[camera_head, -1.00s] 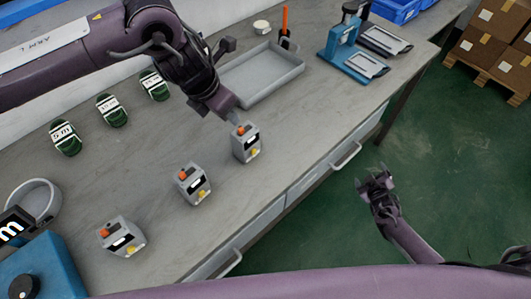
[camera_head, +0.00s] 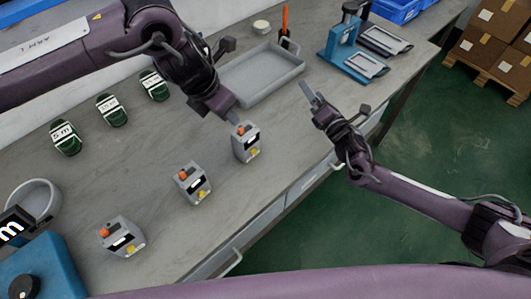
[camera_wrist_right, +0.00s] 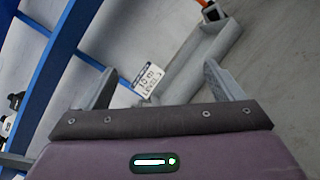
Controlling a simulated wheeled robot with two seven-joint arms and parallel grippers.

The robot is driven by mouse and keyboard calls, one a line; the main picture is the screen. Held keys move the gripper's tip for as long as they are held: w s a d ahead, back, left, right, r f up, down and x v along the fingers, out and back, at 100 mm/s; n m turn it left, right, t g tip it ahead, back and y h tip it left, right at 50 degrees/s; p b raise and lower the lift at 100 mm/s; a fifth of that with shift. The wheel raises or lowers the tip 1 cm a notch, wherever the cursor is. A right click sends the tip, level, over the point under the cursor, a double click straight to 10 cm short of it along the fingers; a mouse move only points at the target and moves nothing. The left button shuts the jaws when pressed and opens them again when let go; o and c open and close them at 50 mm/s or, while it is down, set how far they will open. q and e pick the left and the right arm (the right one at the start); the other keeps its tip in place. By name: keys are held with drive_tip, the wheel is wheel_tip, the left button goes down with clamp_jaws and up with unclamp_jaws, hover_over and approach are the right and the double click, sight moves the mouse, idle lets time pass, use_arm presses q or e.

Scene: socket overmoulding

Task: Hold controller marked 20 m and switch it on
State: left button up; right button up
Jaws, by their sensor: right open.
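Three grey controllers stand on the bench: one near the front (camera_head: 121,237), one in the middle (camera_head: 194,184) and one further back (camera_head: 246,142). Each has an orange top part, a dark panel with a white patch and a yellow part. Their markings are too small to read, so I cannot tell which is 20 m. My left gripper (camera_head: 228,75) is open and empty, above and just behind the back controller, apart from it. My right gripper (camera_head: 337,98) is open and empty by the bench's front edge, right of the controllers; its spread fingers also show in the right wrist view (camera_wrist_right: 158,85).
A grey tray (camera_head: 262,75) lies behind my grippers. Green labelled pieces (camera_head: 66,138) line the left, one marked 5 m. A blue press-like fixture (camera_head: 343,46) stands at back right. A round grey bowl (camera_head: 38,199) and blue box (camera_head: 45,272) are at front left.

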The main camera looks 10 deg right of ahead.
drive_tip(key=s+a+n+g+y, duration=0.1)
drive_tip(key=s+a+n+y, duration=0.25)
drive_tip(key=a+n, duration=0.35)
drive_tip(key=n+g+y, duration=0.2)
drive_tip(key=n+g, duration=0.1)
drive_tip(key=n, duration=0.4)
approach(252, 143)
drive_tip(key=x, duration=0.5)
drive_tip(key=shift+d+r, duration=0.1)
drive_tip(key=shift+w+a, duration=0.15)
drive_tip(key=shift+a, duration=0.15)
drive_tip(key=x, duration=0.7)
drive_tip(key=shift+f, duration=0.2)
